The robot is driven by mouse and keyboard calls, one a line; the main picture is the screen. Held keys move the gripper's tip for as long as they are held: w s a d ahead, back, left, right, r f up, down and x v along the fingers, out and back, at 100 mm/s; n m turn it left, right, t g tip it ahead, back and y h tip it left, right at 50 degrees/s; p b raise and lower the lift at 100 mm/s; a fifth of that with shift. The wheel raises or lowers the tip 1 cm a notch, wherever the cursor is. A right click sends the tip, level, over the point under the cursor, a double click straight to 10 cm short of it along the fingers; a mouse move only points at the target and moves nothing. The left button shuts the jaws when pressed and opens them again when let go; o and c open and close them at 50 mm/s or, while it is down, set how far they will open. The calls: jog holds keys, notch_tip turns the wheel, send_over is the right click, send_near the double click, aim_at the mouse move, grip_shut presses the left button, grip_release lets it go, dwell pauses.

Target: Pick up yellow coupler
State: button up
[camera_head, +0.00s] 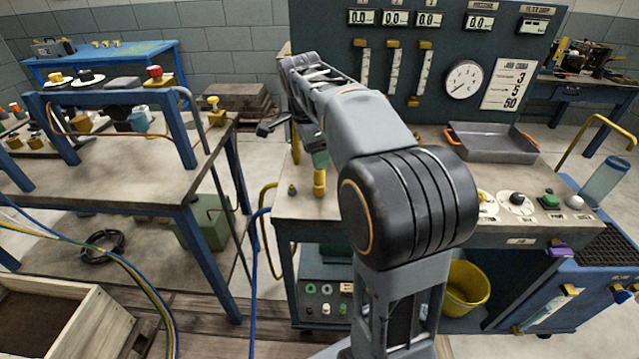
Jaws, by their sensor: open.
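A small upright yellow piece (320,184), which looks like the yellow coupler, stands on the near left part of the control bench top (345,212). Its upper end is close to a green part under my forearm, and I cannot tell whether they touch. My gripper (283,128) is at the far end of my arm, above the bench's left edge and up and left of the yellow piece. It is open, with a dark finger sticking out to the left. My arm hides part of the gripper and much of the bench middle.
A grey tray with orange handles (490,150) sits on the bench at right. The gauge panel (440,25) rises behind. A blue-framed workbench (150,170) stands left, across a narrow gap.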

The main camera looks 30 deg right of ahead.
aim_at(320, 173)
jog(key=shift+d+f+b, duration=0.2)
jog(key=shift+f+b, duration=0.05)
jog(key=shift+f, duration=0.8)
jog(key=shift+d+f+b, duration=0.15)
jog(key=shift+f+b, duration=0.15)
jog(key=shift+f, duration=0.8)
jog(key=shift+d+f+b, duration=0.2)
jog(key=shift+f+b, duration=0.05)
jog(key=shift+f, duration=0.8)
jog(key=shift+c, duration=0.4)
grip_shut()
